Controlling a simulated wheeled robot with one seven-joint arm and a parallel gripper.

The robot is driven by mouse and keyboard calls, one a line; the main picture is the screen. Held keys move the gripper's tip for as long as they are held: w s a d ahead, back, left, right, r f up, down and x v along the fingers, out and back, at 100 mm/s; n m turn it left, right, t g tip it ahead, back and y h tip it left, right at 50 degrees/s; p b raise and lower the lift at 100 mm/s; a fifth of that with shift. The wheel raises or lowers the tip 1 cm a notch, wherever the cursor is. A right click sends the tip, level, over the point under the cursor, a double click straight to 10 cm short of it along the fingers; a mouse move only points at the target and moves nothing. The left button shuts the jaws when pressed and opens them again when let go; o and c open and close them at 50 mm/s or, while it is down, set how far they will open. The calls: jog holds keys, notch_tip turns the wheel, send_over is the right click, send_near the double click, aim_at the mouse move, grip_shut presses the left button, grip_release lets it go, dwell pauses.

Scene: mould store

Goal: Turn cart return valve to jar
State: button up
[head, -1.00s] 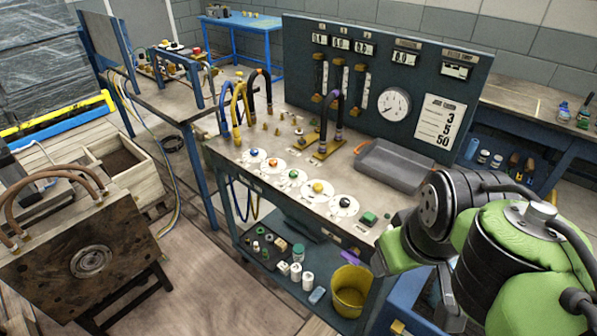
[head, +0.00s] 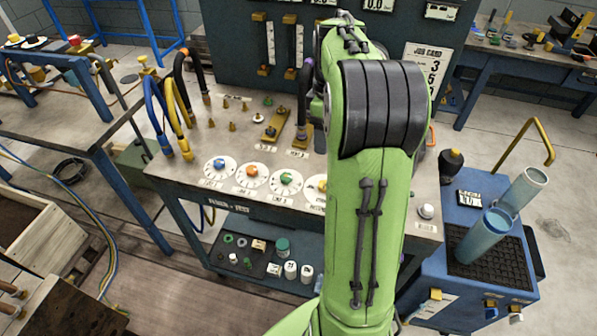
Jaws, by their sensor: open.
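The blue cart (head: 418,268) stands at the lower right, beside the bench. On the cart's front are a brass-coloured fitting (head: 436,294) near a white label and small knobs (head: 490,303) at the lower right. I cannot tell which is the return valve or how it is set. My green arm rises across the middle of the view. My gripper is not visible.
The bench (head: 140,170) carries white dials with coloured knobs (head: 251,172), hoses (head: 180,110) and brass fittings. My arm hides part of it and its panel (head: 225,40). A black bottle (head: 450,165) and a yellow handle (head: 545,140) are at the cart. Floor shows right of the cart.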

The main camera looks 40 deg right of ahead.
jog(key=f+b, duration=0.2)
jog(key=f, duration=0.3)
jog(key=f+b, duration=0.1)
jog(key=f, duration=0.4)
jog(key=f+b, duration=0.2)
jog(key=f, duration=0.3)
jog(key=shift+s+d+f+b, duration=0.1)
jog(key=shift+s+f+b, duration=0.15)
jog(key=shift+s+b, duration=0.1)
jog(key=shift+c, duration=0.2)
jog(key=c, duration=1)
